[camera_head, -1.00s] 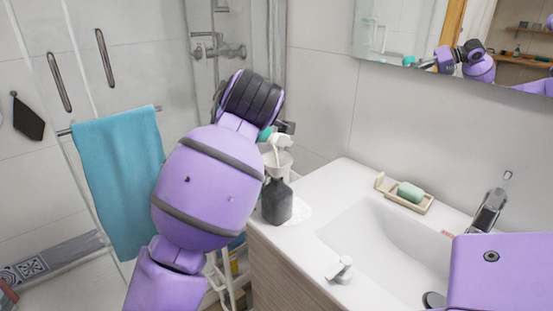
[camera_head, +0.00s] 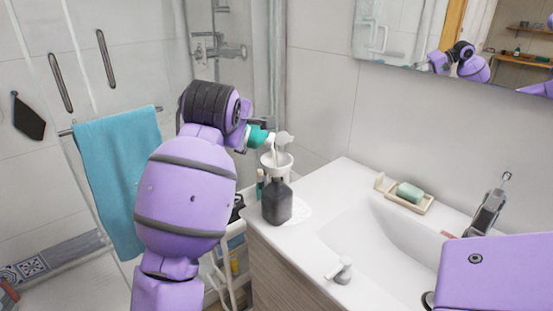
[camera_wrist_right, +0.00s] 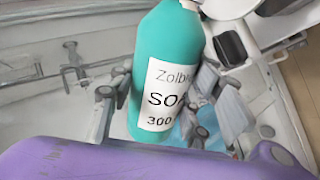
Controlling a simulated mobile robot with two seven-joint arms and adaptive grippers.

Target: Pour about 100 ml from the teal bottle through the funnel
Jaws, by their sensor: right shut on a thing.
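The teal bottle (camera_head: 259,136) is tipped on its side with its white mouth and open flip cap above the white funnel (camera_head: 277,163). A thin pale streak shows between mouth and funnel. The funnel sits upright in the neck of a dark grey bottle (camera_head: 277,205), which stands on the counter corner. My right gripper (camera_head: 245,133) is shut on the teal bottle; the black wrist partly hides the fingers. In the right wrist view the teal bottle (camera_wrist_right: 178,60) lies between the fingers, its white label facing the camera. The liquid level is not visible. My left gripper is out of view.
The white washbasin counter (camera_head: 300,240) has a basin, a tap (camera_head: 488,212) and a soap dish (camera_head: 410,203) with green soap. A small bottle (camera_head: 259,184) is behind the dark bottle. A cart (camera_head: 232,265) stands below left of the counter. A blue towel (camera_head: 118,180) hangs at left.

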